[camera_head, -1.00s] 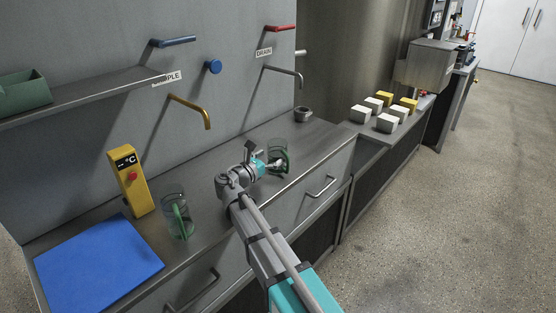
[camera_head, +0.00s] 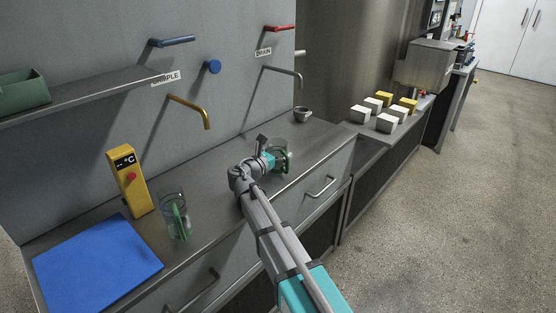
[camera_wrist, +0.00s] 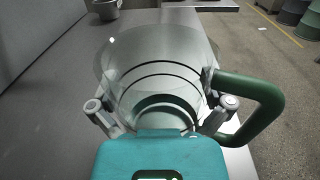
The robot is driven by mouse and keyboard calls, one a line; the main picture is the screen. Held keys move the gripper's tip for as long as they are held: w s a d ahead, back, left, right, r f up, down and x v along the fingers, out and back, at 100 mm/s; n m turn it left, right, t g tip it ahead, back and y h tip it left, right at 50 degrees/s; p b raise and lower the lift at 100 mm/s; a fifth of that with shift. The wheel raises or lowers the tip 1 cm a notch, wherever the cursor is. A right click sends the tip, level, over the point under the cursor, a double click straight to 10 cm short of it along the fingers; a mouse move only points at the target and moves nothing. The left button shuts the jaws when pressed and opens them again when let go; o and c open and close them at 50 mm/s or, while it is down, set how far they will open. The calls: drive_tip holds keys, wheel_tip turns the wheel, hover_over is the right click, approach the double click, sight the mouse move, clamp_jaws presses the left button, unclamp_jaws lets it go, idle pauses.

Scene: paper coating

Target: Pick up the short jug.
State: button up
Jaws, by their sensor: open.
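A clear glass jug (camera_head: 278,146) with a green handle stands on the grey counter toward its right part. It looks the shorter of two jugs. In the wrist view this jug (camera_wrist: 155,65) fills the middle, with its green handle (camera_wrist: 262,105) on the right. My gripper (camera_head: 276,159) is at this jug, and its open fingers (camera_wrist: 160,116) lie on either side of the glass. I cannot tell whether they touch it. The right finger is close to the handle. The other glass jug (camera_head: 174,214), also green-handled, stands farther left and looks taller.
A blue mat (camera_head: 95,265) and a yellow temperature device (camera_head: 130,182) are at the left. A small grey bowl (camera_head: 302,114) stands behind the jug. A brass tap (camera_head: 193,108) juts from the wall. White and yellow blocks (camera_head: 387,123) sit on the right-hand counter.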

drive_tip(key=c, duration=1)
drive_tip(key=shift+o, duration=0.2)
drive_tip(key=shift+r, duration=0.2)
wheel_tip(320, 180, up, 2)
drive_tip(key=shift+r+p, duration=0.1)
drive_tip(key=shift+p, duration=1.15)
drive_tip(key=s+a+r+p, duration=0.8)
drive_tip(key=s+r+p, duration=0.2)
drive_tip(key=s, duration=0.1)
drive_tip(key=shift+a+r, duration=0.2)
drive_tip(key=shift+a, duration=0.05)
